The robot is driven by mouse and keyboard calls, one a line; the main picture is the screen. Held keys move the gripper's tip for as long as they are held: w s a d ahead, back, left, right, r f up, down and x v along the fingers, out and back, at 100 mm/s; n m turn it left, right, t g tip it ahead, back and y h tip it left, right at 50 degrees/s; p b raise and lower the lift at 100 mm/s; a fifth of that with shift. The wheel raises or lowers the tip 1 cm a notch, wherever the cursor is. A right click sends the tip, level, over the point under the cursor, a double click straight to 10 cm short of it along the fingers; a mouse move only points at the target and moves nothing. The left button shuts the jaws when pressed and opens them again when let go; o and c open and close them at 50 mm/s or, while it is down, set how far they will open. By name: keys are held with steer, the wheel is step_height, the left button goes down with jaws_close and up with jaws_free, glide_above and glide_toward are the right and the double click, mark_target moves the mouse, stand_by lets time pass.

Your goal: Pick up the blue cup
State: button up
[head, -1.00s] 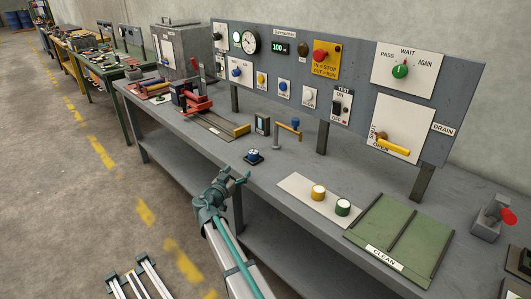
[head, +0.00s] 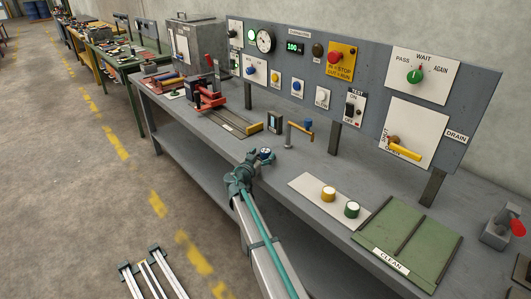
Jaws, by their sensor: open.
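A small round blue piece with a pale top (head: 266,153), the only cup-like blue thing I make out, is near the front edge of the grey bench (head: 330,178). It is too small to tell for sure that it is a cup. My gripper (head: 259,160) is open, at the bench's front edge, right by the blue piece and partly overlapping it in the picture. I cannot tell whether the fingers touch it or are around it. The lower part of the piece is hidden by the gripper.
A red vise-like fixture (head: 207,95) is to the left.

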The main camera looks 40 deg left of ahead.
steer(key=shift+w+a, duration=0.25)
steer(key=shift+w, duration=0.3)
steer(key=c, duration=1.3)
steer(key=shift+o, duration=0.2)
steer(key=shift+r, duration=0.1)
